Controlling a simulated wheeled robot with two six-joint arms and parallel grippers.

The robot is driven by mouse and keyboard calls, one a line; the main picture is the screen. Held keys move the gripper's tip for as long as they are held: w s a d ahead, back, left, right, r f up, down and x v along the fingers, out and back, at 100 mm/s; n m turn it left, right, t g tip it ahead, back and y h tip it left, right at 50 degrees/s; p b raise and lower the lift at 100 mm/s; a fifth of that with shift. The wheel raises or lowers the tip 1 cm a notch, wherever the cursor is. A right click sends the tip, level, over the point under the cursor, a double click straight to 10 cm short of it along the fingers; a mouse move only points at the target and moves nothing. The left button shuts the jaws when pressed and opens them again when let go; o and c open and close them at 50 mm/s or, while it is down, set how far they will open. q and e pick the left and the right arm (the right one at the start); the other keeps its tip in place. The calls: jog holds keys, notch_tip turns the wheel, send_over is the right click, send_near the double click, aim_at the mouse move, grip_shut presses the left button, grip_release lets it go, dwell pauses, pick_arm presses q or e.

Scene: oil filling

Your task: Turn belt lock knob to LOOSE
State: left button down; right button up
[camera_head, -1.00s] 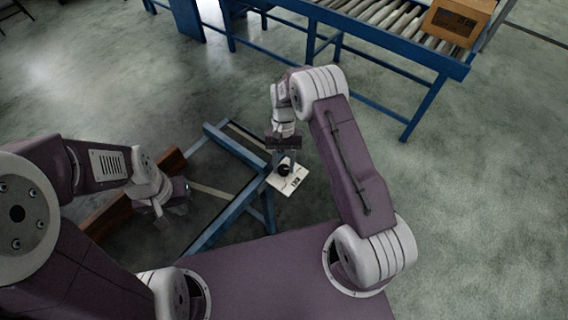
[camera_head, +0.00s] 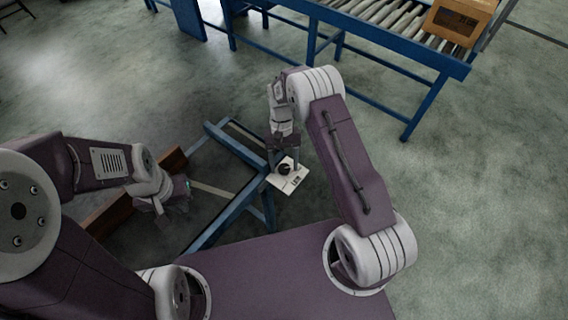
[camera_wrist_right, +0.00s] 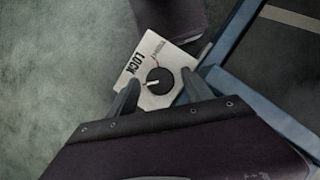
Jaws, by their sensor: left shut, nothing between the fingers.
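The black round knob (camera_wrist_right: 159,81) sits on a white plate (camera_wrist_right: 150,48) fixed to the blue frame, also visible in the head view (camera_head: 284,169). Its white pointer mark points left, to the side where the plate reads LOCK. My left gripper (camera_head: 184,198) is shut and empty, left of the blue frame.
The blue frame (camera_head: 226,215) with dark belt area lies left of the plate. A brown beam (camera_head: 108,217) runs behind my left gripper. A blue roller conveyor (camera_head: 385,57) with a cardboard box (camera_head: 460,20) stands at the back right. The floor on the right is clear.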

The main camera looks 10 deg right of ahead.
jog(key=shift+r, duration=0.1)
jog(key=v, duration=0.9)
